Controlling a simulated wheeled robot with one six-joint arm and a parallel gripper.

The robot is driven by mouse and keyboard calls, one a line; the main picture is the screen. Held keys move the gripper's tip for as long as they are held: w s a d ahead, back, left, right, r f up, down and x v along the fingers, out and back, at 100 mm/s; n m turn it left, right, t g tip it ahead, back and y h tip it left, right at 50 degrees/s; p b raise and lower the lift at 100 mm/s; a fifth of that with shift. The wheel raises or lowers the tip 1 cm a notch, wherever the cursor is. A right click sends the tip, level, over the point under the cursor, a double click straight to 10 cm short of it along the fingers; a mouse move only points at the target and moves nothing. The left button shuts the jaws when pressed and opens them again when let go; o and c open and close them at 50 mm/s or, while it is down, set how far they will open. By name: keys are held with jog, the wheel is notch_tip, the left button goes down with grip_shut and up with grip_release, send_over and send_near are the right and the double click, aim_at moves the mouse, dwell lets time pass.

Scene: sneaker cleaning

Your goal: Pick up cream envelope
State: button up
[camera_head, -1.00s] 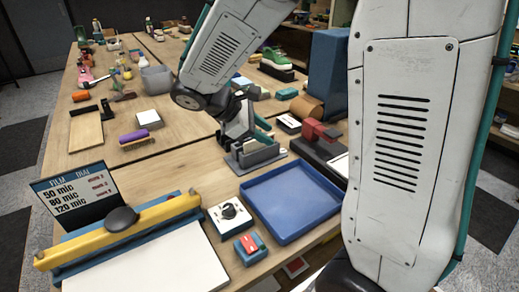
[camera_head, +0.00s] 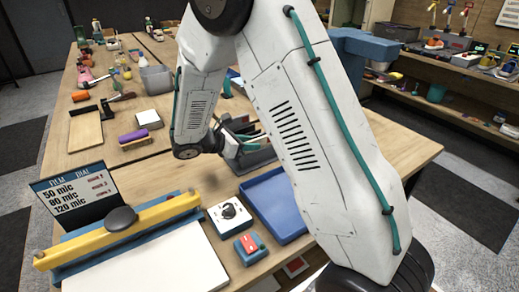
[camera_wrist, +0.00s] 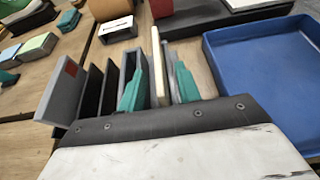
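The cream envelope (camera_wrist: 157,66) stands on edge, seen as a thin pale slab, in a grey slotted rack (camera_wrist: 60,92) in the wrist view. The teal fingers of my gripper (camera_wrist: 158,92) are apart, one on each side of the envelope. Whether either finger touches it cannot be told. In the head view my gripper (camera_head: 238,143) is low at the rack (camera_head: 262,157), and my arm hides part of both. The envelope cannot be made out there.
A blue tray (camera_head: 270,205) lies beside the rack. A dial box (camera_head: 229,214), a small blue-and-red box (camera_head: 250,248) and a yellow-barred laminator (camera_head: 120,232) stand in front. A brown-and-white block (camera_wrist: 117,28) is behind the rack in the wrist view. Shelves (camera_head: 450,95) line the right.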

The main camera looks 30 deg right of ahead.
jog(key=x, duration=0.3)
jog(key=shift+f, duration=0.1)
grip_shut()
